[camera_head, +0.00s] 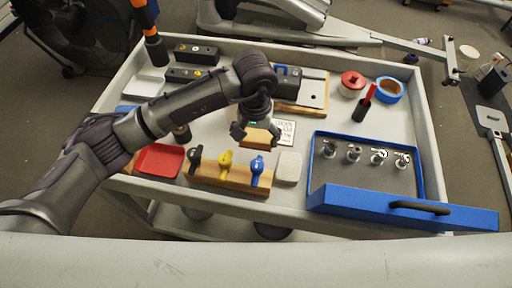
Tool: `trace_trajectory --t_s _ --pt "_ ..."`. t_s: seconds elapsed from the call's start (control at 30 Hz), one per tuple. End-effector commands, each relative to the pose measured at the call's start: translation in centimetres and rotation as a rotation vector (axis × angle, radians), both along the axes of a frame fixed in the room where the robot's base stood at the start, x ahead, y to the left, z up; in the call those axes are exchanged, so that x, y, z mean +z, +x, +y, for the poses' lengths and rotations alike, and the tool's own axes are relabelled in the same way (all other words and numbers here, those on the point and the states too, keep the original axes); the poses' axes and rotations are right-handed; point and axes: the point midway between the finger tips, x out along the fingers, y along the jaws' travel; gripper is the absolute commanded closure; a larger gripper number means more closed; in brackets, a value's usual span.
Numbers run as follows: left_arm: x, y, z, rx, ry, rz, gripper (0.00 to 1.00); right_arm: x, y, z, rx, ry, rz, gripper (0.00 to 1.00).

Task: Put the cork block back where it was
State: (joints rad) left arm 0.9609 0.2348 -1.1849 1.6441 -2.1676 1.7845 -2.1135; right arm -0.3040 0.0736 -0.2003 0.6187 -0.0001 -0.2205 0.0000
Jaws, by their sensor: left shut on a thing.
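My left arm comes in from the left and reaches over the cart's top. My left gripper (256,133) points down, shut on a tan block (257,140) that looks like the cork block. The block is between the fingertips, partly hidden by them. I cannot tell whether it touches the cart surface. It is beside a small white card with dark print (284,131) and behind a wooden rack (230,179) with black, yellow and blue handled pieces. My right gripper is not in view.
A blue drawer tray (419,165) with several metal pieces fills the cart's right front. A red tray (159,160) and a pale block (289,168) flank the rack. A red lidded jar (352,84) and blue tape roll (389,90) stand behind. The cart (325,115) has bare surface mid-right.

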Motion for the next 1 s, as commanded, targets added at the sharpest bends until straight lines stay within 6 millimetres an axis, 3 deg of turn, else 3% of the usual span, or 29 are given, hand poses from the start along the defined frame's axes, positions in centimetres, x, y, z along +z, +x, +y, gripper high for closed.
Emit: trace_trajectory --t_s 0.17,0.53,0.93,0.97,1.0 --pt "-2.7 -0.1 0.0 0.002 0.001 0.003 0.47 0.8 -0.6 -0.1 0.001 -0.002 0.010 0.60" --pt "-6.7 -0.1 0.0 0.003 -0.001 0.004 0.47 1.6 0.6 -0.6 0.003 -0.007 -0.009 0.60" --pt "-7.6 0.1 0.0 0.000 0.000 -0.002 0.47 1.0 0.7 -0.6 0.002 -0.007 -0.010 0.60" --pt "-7.5 0.0 0.0 0.000 0.000 -0.001 0.11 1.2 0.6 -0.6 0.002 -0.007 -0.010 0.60" --pt "-7.4 0.0 0.0 0.000 0.000 -0.001 0.04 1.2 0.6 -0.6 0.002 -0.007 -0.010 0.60"
